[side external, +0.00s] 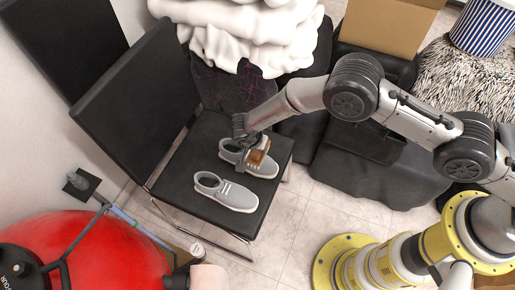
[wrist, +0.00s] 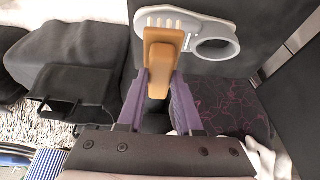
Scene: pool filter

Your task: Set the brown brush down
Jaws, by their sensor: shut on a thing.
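The brown brush (side external: 259,155) is held by my gripper (side external: 245,145) over the far grey shoe (side external: 266,171) on the black chair. In the wrist view the brush (wrist: 163,52) sits between the two fingertips of my gripper (wrist: 160,78), which is shut on it. The brush overlaps the toe part of the shoe (wrist: 212,26) in that view and hides some of it. I cannot tell whether the brush touches the shoe. A second grey shoe (side external: 226,192) lies beside it, nearer the chair's front left, with nothing on it.
The black chair seat (side external: 185,180) has bare room around the shoes. The chair backrest (side external: 140,90) rises at the left. A dark patterned cushion (wrist: 222,107), a white draped heap (side external: 250,35) and a cardboard box (side external: 388,25) stand behind. A red round object (side external: 95,255) is at lower left.

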